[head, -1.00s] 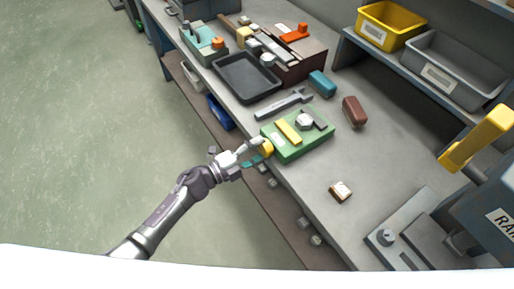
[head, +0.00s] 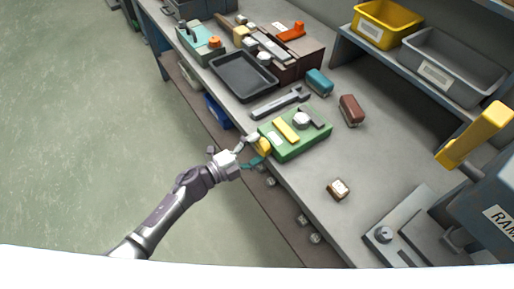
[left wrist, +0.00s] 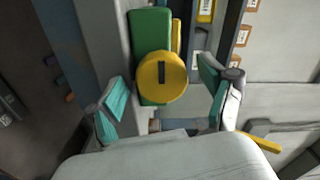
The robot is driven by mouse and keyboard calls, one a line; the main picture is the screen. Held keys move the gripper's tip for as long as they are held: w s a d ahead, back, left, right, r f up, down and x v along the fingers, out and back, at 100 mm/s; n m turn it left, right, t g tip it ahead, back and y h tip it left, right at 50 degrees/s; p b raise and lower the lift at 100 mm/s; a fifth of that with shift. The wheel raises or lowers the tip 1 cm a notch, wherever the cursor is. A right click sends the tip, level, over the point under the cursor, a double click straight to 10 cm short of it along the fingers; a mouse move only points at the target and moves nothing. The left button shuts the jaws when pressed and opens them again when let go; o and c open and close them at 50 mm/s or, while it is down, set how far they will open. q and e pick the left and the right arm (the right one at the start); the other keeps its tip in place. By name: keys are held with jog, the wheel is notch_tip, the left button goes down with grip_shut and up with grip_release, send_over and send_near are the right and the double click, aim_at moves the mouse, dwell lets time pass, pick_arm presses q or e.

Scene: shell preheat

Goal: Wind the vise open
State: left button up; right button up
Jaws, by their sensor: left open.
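The green vise (head: 308,143) sits at the front edge of the workbench, with a yellow bar and a grey metal piece on top. Its round yellow knob (head: 264,146) faces the aisle. The left wrist view shows the knob (left wrist: 161,88) face-on with a dark slot, the green body (left wrist: 150,25) behind it. My left gripper (head: 254,151) is open, its teal-padded fingers on either side of the knob. In the left wrist view the gripper (left wrist: 160,82) shows gaps between both fingers and the knob. My right gripper is out of view.
A wrench (head: 280,103) and a black tray (head: 243,84) lie left of the vise. Teal (head: 319,82) and brown (head: 351,109) blocks lie behind it.

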pick_arm(q)
jog(key=v, duration=1.1)
jog(key=shift+s+a, duration=0.25)
jog(key=s+a+f+n+y, duration=0.2)
jog(key=a+f+n+y, duration=0.25)
jog(key=f, duration=0.35)
jog(key=s+a+f+n+y, duration=0.25)
jog(key=f+n, duration=0.25)
jog(key=f, duration=0.3)
jog(key=s+a+f+n+y, duration=0.2)
jog(key=a+f+n+y, duration=0.25)
jog(key=f, duration=0.45)
jog(key=s+f+n+g+y, duration=0.1)
jog(key=s+f+n+g, duration=0.2)
jog(key=s, duration=0.7)
jog(key=s+f+n+g+y, duration=0.1)
jog(key=s+f+n+g, duration=0.2)
jog(key=s+f, duration=0.4)
jog(key=s+f+n+g+y, duration=0.1)
jog(key=s+f+n+g, duration=0.2)
jog(key=s, duration=1.1)
notch_tip(320, 180, down, 3)
jog(key=shift+a+f+g, duration=0.15)
jog(key=shift+a+g, duration=0.1)
jog(key=shift+g, duration=0.05)
